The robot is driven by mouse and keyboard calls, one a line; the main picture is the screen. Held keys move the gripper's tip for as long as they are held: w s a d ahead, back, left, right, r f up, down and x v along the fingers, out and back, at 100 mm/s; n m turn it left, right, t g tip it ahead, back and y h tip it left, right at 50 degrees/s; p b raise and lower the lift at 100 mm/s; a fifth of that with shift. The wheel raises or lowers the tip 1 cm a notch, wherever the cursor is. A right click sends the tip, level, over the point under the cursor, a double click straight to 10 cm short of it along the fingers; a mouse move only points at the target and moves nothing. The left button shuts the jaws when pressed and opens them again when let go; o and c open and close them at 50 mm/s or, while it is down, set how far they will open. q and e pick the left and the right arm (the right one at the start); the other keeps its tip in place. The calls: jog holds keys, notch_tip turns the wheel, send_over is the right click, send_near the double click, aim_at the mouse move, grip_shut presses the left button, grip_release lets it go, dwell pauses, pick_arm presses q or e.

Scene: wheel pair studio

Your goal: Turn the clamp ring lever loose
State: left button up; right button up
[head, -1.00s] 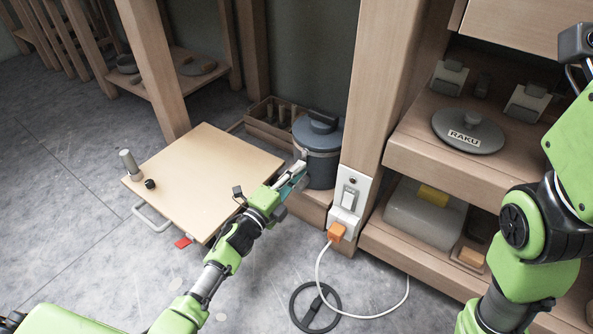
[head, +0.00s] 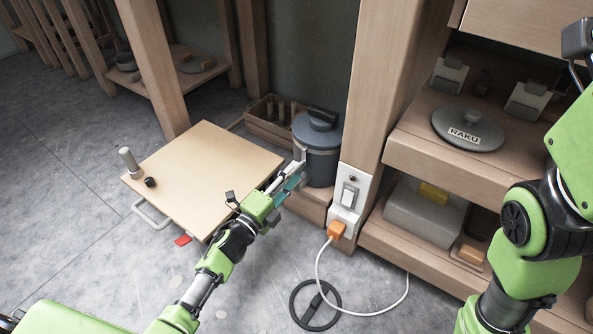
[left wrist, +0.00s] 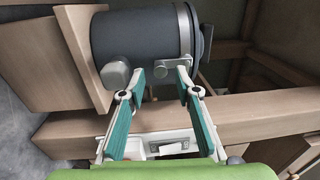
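A dark grey drum (head: 318,165) with a blue-grey lid (head: 317,127) stands on a low wooden ledge by the post. The clamp ring (left wrist: 187,35) runs around the drum just under the lid. A light metal lever piece (head: 299,151) shows at the ring's left side; in the left wrist view a small metal fitting (left wrist: 173,62) sits beside the ring. My left gripper (head: 298,174) is open in front of the drum. In the left wrist view its teal-padded fingers (left wrist: 160,84) are apart, with nothing clearly held between them. My right gripper is out of view.
A wall switch box (head: 348,195) with an orange plug (head: 336,229) and white cord is just right of the gripper. A wooden board (head: 205,175) lies at left. Shelves with a RAKU lid (head: 468,130) are at right.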

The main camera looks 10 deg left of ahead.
pick_arm(q)
jog(key=v, duration=0.9)
jog(key=shift+s, duration=0.2)
